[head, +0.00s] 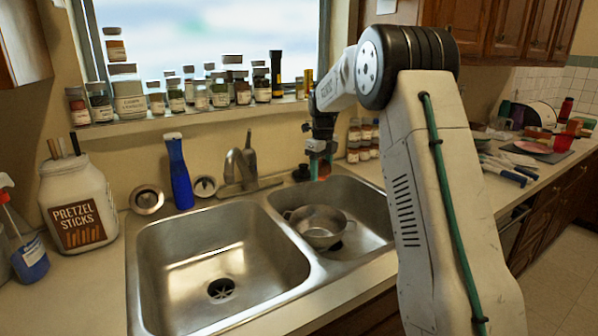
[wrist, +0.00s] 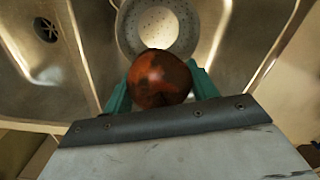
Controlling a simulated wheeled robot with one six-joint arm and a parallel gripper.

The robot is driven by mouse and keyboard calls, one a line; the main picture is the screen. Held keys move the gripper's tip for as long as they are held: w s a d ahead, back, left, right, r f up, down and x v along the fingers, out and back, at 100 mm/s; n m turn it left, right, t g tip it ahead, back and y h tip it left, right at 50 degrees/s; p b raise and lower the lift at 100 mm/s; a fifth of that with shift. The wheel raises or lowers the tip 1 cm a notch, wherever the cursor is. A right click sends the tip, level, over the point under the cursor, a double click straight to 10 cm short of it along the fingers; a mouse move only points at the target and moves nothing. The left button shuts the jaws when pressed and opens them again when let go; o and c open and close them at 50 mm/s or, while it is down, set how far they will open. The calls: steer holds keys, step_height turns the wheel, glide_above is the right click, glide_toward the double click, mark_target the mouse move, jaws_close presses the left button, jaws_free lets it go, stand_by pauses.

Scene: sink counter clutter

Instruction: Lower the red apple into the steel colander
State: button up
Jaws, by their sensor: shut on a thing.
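My gripper (head: 320,160) is above the back of the right sink basin in the head view. It is shut on the red apple (wrist: 160,78), which sits between the two green fingers in the wrist view. In the head view only a small reddish part of the apple (head: 323,170) shows below the fingers. The steel colander (head: 319,228) stands upright in the right basin, below the gripper and apart from it. In the wrist view the colander (wrist: 128,30) lies just beyond the apple, which covers part of its near side. The colander's visible inside looks empty.
The left basin (head: 222,255) is empty. A faucet (head: 240,170) and a blue bottle (head: 180,175) stand behind it. A pretzel jar (head: 75,205) is at the left. Several spice jars (head: 365,138) stand behind the right basin. My arm hides part of the right counter.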

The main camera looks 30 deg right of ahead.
step_height(320, 180, down, 10)
steer(key=shift+a, duration=0.15)
stand_by(0.3)
steer(key=shift+r, duration=0.1)
stand_by(0.4)
steer(key=shift+f, duration=3.95)
steer(key=shift+f, duration=2.8)
